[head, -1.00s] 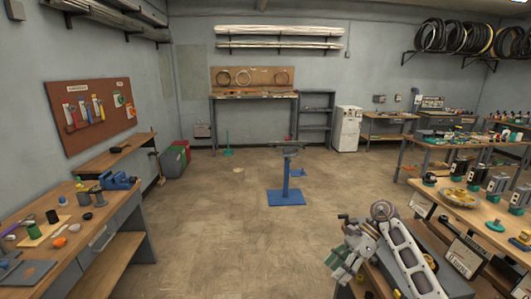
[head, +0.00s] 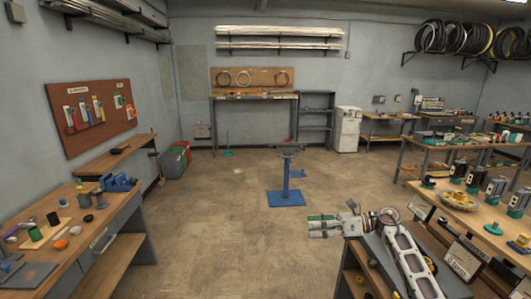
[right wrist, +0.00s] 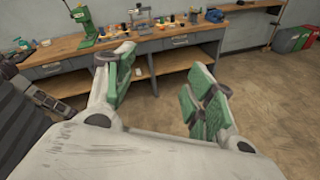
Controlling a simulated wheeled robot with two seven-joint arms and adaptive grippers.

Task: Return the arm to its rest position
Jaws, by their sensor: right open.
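My right gripper (head: 322,226) shows in the head view at the lower right, in front of the right-hand bench, with its fingers pointing left. In the right wrist view its two green-padded fingers (right wrist: 160,95) stand wide apart with nothing between them. Beyond them lie the floor and the wooden bench at the left of the room. My right arm (head: 405,262) reaches back from the gripper to the lower right. My left gripper is in neither view.
The left workbench (head: 115,222) holds a blue vise (head: 118,182) and small parts. A blue stand (head: 287,185) is on the floor ahead. The right bench (head: 475,215) carries several machines and a yellow part (head: 459,200).

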